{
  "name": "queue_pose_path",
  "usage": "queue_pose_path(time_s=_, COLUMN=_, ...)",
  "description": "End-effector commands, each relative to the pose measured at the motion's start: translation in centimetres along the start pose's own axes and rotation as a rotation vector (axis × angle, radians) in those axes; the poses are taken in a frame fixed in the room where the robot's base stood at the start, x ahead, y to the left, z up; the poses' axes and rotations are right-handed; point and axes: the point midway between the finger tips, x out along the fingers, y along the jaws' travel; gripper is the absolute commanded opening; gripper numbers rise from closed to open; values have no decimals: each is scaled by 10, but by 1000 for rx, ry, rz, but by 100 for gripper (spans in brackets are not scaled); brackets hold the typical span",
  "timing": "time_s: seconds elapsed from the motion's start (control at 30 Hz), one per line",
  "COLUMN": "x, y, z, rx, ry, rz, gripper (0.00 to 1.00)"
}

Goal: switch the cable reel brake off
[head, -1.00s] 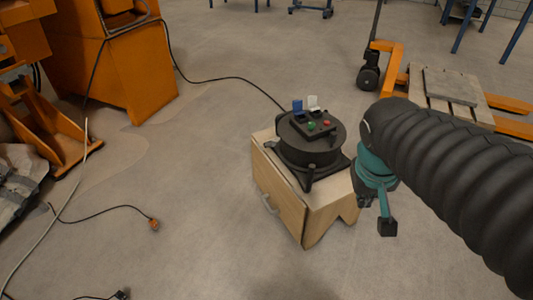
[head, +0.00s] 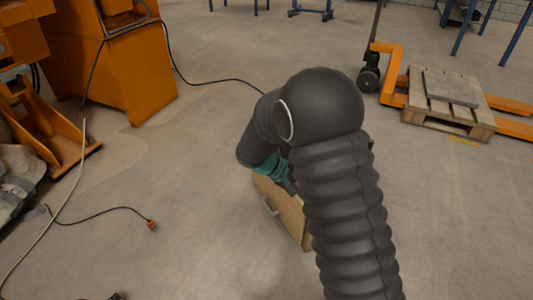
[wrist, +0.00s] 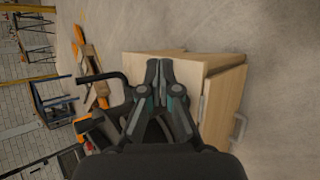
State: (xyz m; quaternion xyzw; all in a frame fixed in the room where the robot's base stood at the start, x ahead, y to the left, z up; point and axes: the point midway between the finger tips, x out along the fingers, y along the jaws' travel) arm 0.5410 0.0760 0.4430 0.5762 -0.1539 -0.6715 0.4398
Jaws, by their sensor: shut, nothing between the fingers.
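The cable reel, a black drum with a red and a green button on top in the earlier head view, is hidden behind my arm in the head view now. The wooden box (head: 288,215) that carried it shows only in part below my arm. In the wrist view the box (wrist: 226,95) lies right of and behind my gripper (wrist: 159,72). My gripper is shut and empty, its fingertips together in front of the box's pale face. Dark parts (wrist: 100,132) lie left of the fingers; I cannot tell if they belong to the reel. The brake control cannot be made out.
A pallet (head: 448,105) with a grey slab sits on an orange pallet truck (head: 390,75) at the back right. An orange machine (head: 125,75) stands at the back left. Cables lie on the left floor, one with an orange end (head: 152,226).

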Motion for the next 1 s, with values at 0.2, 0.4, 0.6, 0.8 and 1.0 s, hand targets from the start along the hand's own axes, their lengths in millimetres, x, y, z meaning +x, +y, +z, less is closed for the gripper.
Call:
queue_pose_path(time_s=0.2, x=20, y=-54, z=-59, rx=-36, ry=25, rz=223, gripper=0)
queue_pose_path(time_s=0.4, x=28, y=-97, z=-115, rx=29, ry=136, rz=466, gripper=0)
queue_pose_path(time_s=0.6, x=5, y=-126, z=-181, rx=308, ry=454, rz=744, gripper=0)
queue_pose_path(time_s=0.8, x=-39, y=-150, z=-223, rx=634, ry=877, rz=872, gripper=0)
queue_pose_path(time_s=1.0, x=-66, y=-167, z=-236, rx=804, ry=1138, rz=876, gripper=0)
